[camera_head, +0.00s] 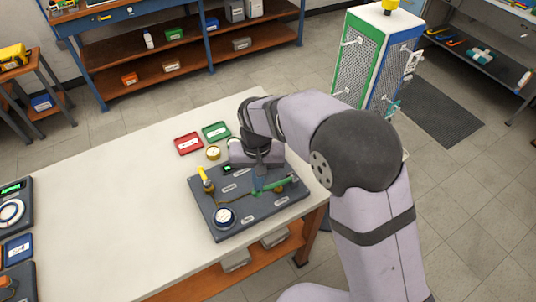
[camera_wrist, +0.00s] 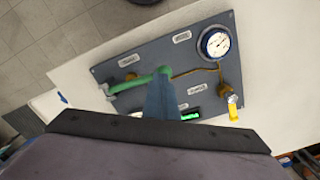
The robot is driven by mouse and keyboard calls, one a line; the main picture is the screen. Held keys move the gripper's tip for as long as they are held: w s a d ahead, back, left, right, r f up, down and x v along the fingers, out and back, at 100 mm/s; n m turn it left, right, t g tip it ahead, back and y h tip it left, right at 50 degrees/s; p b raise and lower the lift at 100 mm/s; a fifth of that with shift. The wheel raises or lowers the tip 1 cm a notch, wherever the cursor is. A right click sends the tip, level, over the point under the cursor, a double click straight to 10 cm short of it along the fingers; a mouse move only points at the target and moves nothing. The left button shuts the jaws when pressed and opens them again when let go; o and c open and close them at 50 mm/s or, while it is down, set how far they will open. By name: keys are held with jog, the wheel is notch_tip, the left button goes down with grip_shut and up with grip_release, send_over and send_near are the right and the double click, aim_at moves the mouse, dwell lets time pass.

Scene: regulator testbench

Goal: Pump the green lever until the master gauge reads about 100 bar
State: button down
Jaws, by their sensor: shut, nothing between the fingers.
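The green lever (camera_head: 272,187) lies low across the right part of a dark grey test board; it also shows in the wrist view (camera_wrist: 138,82). My gripper (camera_head: 257,187) is shut and empty, its blue fingers pointing down at the lever's left end in the head view. In the wrist view the fingertips (camera_wrist: 162,82) overlap that end; I cannot tell whether they touch. A round white-faced gauge with a blue rim (camera_head: 224,217) sits at the board's front corner, also in the wrist view (camera_wrist: 215,43); its reading is too small to tell.
The board (camera_head: 230,232) also carries a yellow-handled valve (camera_head: 204,177) and a small green display (camera_head: 227,168). Behind it on the table are a red tray (camera_head: 188,144), a green tray (camera_head: 216,132) and a round brass-coloured part (camera_head: 213,153). The table's middle is clear.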

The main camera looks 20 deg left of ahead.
jog(key=shift+r+p, duration=1.05)
jog(key=shift+r, duration=0.45)
jog(key=shift+f, duration=0.1)
jog(key=shift+f, duration=0.45)
jog(key=shift+f+b, duration=1.4)
jog(key=shift+f, duration=0.8)
dwell(1.5)
jog(key=shift+r, duration=0.15)
jog(key=shift+r+p, duration=2.25)
jog(key=shift+r, duration=0.35)
notch_tip(320, 180, up, 6)
jog(key=p, duration=0.5)
